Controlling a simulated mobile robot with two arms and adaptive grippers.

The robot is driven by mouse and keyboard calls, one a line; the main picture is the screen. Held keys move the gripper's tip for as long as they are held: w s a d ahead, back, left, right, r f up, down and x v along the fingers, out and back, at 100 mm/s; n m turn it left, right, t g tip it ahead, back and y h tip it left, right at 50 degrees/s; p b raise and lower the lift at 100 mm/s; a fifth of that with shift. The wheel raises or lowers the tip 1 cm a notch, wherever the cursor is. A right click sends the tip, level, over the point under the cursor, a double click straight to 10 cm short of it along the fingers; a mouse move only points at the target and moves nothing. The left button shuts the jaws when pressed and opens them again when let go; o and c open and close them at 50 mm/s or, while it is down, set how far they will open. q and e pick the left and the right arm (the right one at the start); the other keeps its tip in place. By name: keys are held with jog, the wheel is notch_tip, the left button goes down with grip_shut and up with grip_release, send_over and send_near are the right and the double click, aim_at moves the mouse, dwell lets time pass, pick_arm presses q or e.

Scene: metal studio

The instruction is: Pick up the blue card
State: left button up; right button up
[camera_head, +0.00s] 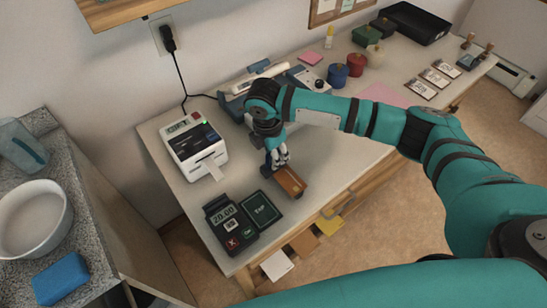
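I cannot make out a blue card in the head view. My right gripper (277,163) points down over the table, at the far left end of a small brown holder (291,183). Its fingers look close together, but whether they are shut or touch the holder is unclear. The holder may hide a card, and its inside is too small to read. A card terminal (229,224) and a dark pad marked TAP (262,209) lie just left of the holder. My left gripper is not in view.
A white receipt printer (194,148) stands behind the terminal. Flat white, brown and yellow pieces (328,223) show beside the table's front edge. Jars (338,75) and white-framed cards (420,88) sit farther back. A blue sponge (60,278) and bowl (33,215) are on the left counter.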

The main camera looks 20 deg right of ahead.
jog(key=shift+c, duration=0.2)
grip_shut()
